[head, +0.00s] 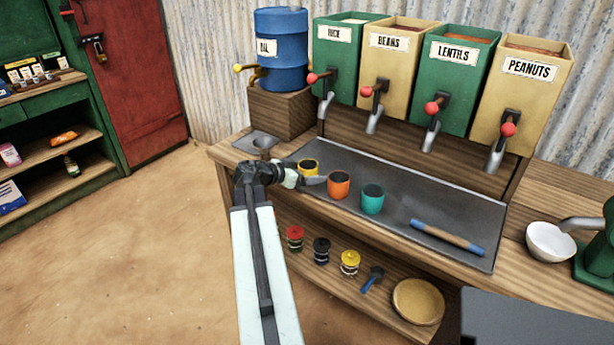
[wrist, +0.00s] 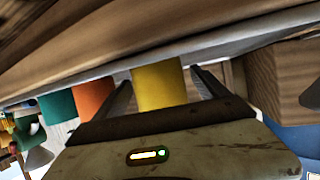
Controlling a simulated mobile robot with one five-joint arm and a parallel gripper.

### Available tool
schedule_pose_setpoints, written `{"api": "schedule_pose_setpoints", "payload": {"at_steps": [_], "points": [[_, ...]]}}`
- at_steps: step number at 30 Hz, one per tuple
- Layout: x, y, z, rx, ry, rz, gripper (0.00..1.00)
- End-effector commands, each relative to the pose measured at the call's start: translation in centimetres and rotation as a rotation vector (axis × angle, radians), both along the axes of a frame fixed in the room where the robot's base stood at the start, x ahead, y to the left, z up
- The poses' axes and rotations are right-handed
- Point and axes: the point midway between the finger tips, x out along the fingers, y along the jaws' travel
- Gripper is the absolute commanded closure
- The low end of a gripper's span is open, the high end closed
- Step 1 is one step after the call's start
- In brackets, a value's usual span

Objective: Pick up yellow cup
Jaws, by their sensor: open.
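The yellow cup (head: 308,165) stands on the grey metal tray (head: 400,215) at its left end, partly hidden behind my gripper in the head view. My gripper (head: 312,179) reaches in at the front of the cup. In the wrist view, the yellow cup (wrist: 158,84) lies between the two open fingers of my gripper (wrist: 163,88), and gaps show on both sides of it. Whether a finger touches the cup cannot be told.
An orange cup (head: 339,188) stands close to the right of my gripper, with a teal cup (head: 372,201) beyond it. A blue-and-wood rod (head: 446,238) lies farther right on the tray. Dispensers with red-knobbed taps, such as lentils (head: 460,75), stand behind. A blue barrel (head: 281,50) is at back left.

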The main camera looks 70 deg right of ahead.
Motion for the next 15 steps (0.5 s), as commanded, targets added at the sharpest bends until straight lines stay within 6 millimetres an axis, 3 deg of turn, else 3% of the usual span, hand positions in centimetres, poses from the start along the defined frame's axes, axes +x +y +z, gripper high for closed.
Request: {"api": "schedule_pose_setpoints", "payload": {"at_steps": [3,10,15], "points": [[-0.83,-1.65,-1.04,0.000,0.000,-0.001,0.17],[-0.95,-1.75,-0.87,0.000,0.000,0.001,0.19],[-0.91,-1.72,-0.87,0.000,0.000,0.001,0.67]]}}
